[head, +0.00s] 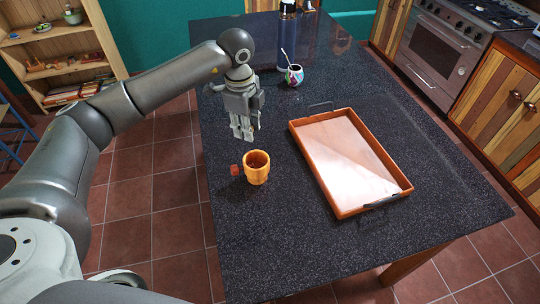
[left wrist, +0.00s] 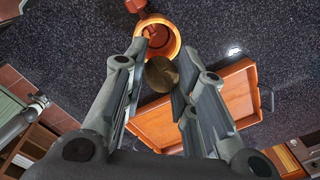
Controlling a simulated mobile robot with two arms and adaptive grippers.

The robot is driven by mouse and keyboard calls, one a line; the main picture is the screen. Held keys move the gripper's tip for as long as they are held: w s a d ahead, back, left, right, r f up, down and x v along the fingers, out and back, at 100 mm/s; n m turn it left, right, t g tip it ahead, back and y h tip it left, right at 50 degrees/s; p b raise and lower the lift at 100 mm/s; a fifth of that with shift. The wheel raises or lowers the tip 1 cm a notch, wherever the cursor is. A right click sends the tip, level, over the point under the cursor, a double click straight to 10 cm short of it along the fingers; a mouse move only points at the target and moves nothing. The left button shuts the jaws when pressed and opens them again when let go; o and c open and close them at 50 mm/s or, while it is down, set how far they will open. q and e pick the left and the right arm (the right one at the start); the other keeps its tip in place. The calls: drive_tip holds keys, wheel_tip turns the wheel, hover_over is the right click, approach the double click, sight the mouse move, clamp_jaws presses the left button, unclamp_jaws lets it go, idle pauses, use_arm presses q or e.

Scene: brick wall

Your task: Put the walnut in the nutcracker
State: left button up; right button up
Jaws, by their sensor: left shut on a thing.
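The nutcracker (head: 257,170) is an orange wooden cup with a reddish screw knob (head: 235,170) on its left side. It stands upright on the dark countertop. In the left wrist view the nutcracker (left wrist: 172,50) shows its open mouth, past the fingertips. My left gripper (head: 243,134) points down, above the counter and behind the nutcracker in the head view. In the left wrist view it is shut on the brown round walnut (left wrist: 161,74), held between the fingertips. The walnut overlaps the near rim of the cup there. The walnut cannot be made out in the head view.
An orange tray (head: 343,213) with dark handles lies to the right of the nutcracker. A colourful cup with a straw (head: 294,76) and a dark flask (head: 287,42) stand farther back. The counter (head: 330,250) in front of the nutcracker is clear.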

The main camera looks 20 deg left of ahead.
use_arm(q)
wheel_tip(320, 180, down, 6)
drive_tip(key=b, duration=0.3)
idle(0.3)
drive_tip(key=o, duration=0.8)
drive_tip(key=r, duration=0.8)
drive_tip(key=s+r, duration=0.1)
drive_tip(key=r, duration=0.3)
